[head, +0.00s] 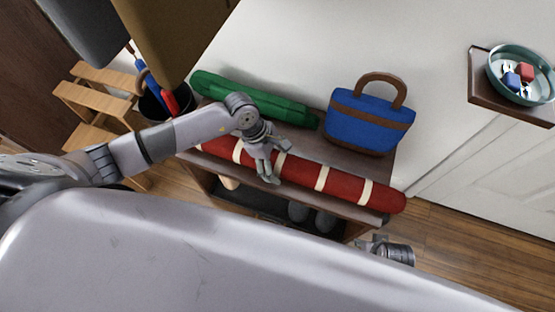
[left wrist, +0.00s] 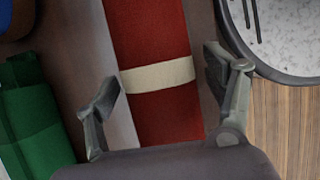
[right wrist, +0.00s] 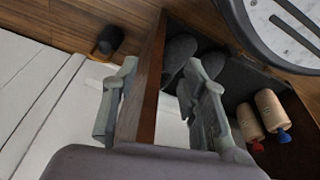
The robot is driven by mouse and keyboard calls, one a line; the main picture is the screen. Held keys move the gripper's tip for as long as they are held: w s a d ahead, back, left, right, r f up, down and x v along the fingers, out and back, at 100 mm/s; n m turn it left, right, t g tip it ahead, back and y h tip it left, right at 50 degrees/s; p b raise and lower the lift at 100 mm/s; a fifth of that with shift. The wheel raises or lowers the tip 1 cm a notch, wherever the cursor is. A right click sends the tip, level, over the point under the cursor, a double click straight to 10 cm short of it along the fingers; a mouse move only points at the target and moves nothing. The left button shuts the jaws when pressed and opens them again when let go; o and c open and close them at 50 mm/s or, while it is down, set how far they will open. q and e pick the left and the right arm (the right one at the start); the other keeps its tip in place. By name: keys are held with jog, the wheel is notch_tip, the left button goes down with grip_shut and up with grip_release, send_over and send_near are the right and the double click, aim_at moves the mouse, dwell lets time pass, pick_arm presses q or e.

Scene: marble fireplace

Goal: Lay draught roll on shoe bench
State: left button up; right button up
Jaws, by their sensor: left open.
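The draught roll (head: 335,182), red with cream bands, lies lengthwise along the front of the dark wooden shoe bench (head: 308,146). Its right end reaches slightly past the bench's end. My left gripper (head: 268,168) is over the roll's left half. In the left wrist view the roll (left wrist: 150,40) runs between the open fingers, with a cream band between the tips; nothing is gripped. My right gripper (head: 378,245) is low at the bench's right front corner, partly hidden by my body. In the right wrist view its fingers (right wrist: 158,95) are apart and empty, with the bench's end panel (right wrist: 150,80) seen between them.
A green rolled item (head: 255,100) and a blue bag (head: 365,122) occupy the bench's back. Grey shoes (head: 310,215) sit on the lower shelf. An umbrella bin (head: 152,105) and wooden chair (head: 95,95) stand left. A wall shelf holds a teal bowl (head: 515,85) at right.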

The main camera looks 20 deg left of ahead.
pick_arm(q)
jog(key=p+v, duration=0.1)
jog(key=v, duration=1)
jog(key=shift+a+r, duration=0.25)
jog(key=shift+r, duration=0.25)
pick_arm(e)
jog(key=shift+s+d+f, duration=0.1)
jog(key=shift+s+f, duration=0.35)
jog(key=shift+f, duration=0.4)
jog(key=shift+s+d+f, duration=0.1)
jog(key=shift+s+f, duration=0.3)
jog(key=shift+f, duration=0.45)
jog(key=shift+s+f, duration=0.45)
jog(key=shift+f, duration=0.4)
pick_arm(q)
jog(key=shift+d, duration=0.1)
